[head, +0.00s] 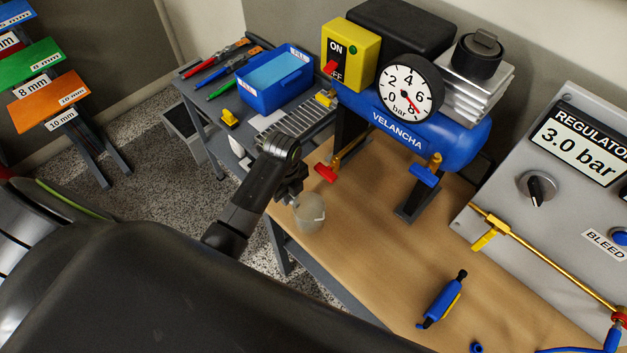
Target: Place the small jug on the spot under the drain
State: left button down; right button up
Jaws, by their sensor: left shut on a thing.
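The small jug (311,215) is a translucent grey cup, roughly upright, over the table's left front edge. My left gripper (294,194) is shut on the jug at its upper left side; the fingers are partly hidden by my own wrist. I cannot tell how high the jug is above the table. The drain is a brass valve with a red handle (326,173) under the left end of the blue compressor tank (455,143), a little behind and right of the jug. No marked spot under it can be made out. My right gripper is not in view.
The wooden tabletop (375,245) is clear between the jug and a blue-and-yellow tool (442,300). A blue-handled valve (426,170) and the tank's legs stand on the right. A regulator panel (500,220) is at far right. A blue bin (275,80) stands behind left.

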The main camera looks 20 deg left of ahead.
pick_arm(q)
jog(key=w, duration=0.2)
jog(key=w+d, duration=0.1)
jog(key=w, duration=0.1)
jog(key=w+d, duration=0.1)
jog(key=w, duration=0.2)
jog(key=shift+d, duration=0.2)
jog(key=shift+w+d+p, duration=0.2)
jog(key=shift+w+p, duration=0.1)
jog(key=shift+w, duration=0.25)
jog(key=shift+w+f, duration=0.1)
jog(key=shift+f, duration=1.6)
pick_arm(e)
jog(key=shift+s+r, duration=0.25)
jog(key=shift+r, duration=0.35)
pick_arm(q)
jog(key=shift+f, duration=0.15)
jog(key=c, duration=1.4)
grip_release()
jog(key=shift+o, duration=0.2)
